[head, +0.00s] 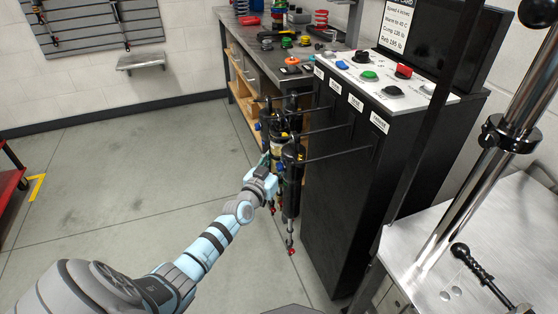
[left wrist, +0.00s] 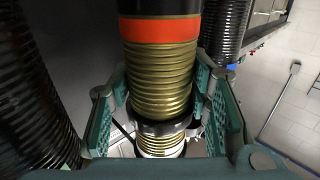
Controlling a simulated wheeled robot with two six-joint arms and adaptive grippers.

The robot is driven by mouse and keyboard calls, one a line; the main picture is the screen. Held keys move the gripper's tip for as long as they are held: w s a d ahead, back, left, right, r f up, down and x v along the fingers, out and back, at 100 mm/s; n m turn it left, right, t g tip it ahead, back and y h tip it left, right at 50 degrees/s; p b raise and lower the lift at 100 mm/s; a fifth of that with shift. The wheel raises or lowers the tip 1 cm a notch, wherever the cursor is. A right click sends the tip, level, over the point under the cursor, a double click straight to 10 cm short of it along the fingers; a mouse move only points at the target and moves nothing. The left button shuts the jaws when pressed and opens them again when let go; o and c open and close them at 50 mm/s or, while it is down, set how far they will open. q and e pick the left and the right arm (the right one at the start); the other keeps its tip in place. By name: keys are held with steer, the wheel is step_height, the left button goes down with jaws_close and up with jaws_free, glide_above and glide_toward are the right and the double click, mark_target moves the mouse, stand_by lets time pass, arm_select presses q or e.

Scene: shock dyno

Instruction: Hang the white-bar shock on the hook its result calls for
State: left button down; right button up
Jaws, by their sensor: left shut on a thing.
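Several dark shocks hang on hooks (head: 338,153) that stick out left from the black cabinet (head: 345,215). The nearest is a long black shock (head: 291,190) with a red lower tip. My left gripper (head: 266,168) is behind and left of it, shut on a shock with a gold ribbed body (left wrist: 160,75). This shock has an orange-red band, and a whitish ribbed part shows below the fingers. My left gripper's green fingers (left wrist: 165,125) stand on both sides of it in the left wrist view. I cannot tell whether a white bar is on it, or whether its top is on a hook.
Dark coiled shocks stand close on the left (left wrist: 35,90) and right (left wrist: 228,35) in the left wrist view. White labels (head: 355,102) mark the cabinet's top edge. A workbench (head: 285,60) is behind; a steel table (head: 450,245) is at right.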

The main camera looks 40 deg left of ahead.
arm_select(q)
steer(key=shift+r, duration=0.1)
steer(key=c, duration=0.8)
jaws_free()
steer(key=shift+o, duration=0.2)
